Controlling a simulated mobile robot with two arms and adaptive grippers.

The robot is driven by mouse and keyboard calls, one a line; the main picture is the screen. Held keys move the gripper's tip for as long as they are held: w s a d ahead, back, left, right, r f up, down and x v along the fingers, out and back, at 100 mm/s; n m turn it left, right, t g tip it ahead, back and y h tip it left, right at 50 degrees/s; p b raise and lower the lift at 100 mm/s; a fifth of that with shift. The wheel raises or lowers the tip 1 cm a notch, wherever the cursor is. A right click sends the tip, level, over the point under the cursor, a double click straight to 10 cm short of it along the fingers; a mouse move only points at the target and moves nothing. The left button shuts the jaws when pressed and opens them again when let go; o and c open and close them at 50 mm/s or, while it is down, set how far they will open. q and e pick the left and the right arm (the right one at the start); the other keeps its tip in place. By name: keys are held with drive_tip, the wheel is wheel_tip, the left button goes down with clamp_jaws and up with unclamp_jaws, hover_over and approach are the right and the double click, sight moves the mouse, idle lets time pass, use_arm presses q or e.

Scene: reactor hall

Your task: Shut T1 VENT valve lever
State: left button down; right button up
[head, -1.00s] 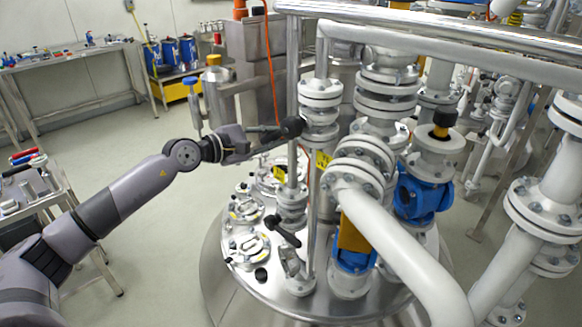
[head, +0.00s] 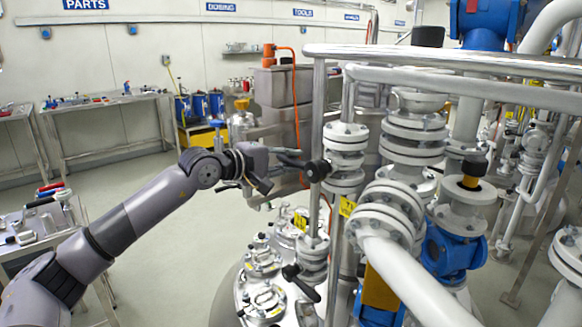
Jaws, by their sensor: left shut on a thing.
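My left gripper (head: 277,168) reaches in from the left beside the white flanged pipe stack on the vessel. It is shut on a dark lever, whose black round end (head: 318,170) shows just right of the fingers, in front of the pipe stack. The fingers hide part of the lever. A second black-handled lever (head: 301,282) sits lower on the thin pipe, apart from the gripper. Yellow tags (head: 347,207) hang near the pipes; their text is too small to read, so I cannot tell which lever is T1 VENT. My right gripper is out of view.
A steel rail (head: 440,58) runs above the vessel top. White pipes and blue valve bodies (head: 452,248) crowd the right. A side table (head: 38,225) with tools stands at the left. Open floor (head: 150,200) lies behind my left arm.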

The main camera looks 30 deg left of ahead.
use_arm(q)
drive_tip(key=shift+r, duration=0.35)
drive_tip(key=c, duration=1.8)
unclamp_jaws()
drive_tip(key=o, duration=0.3)
drive_tip(key=shift+f, duration=0.2)
drive_tip(key=shift+o, duration=0.2)
drive_tip(key=v, duration=1.2)
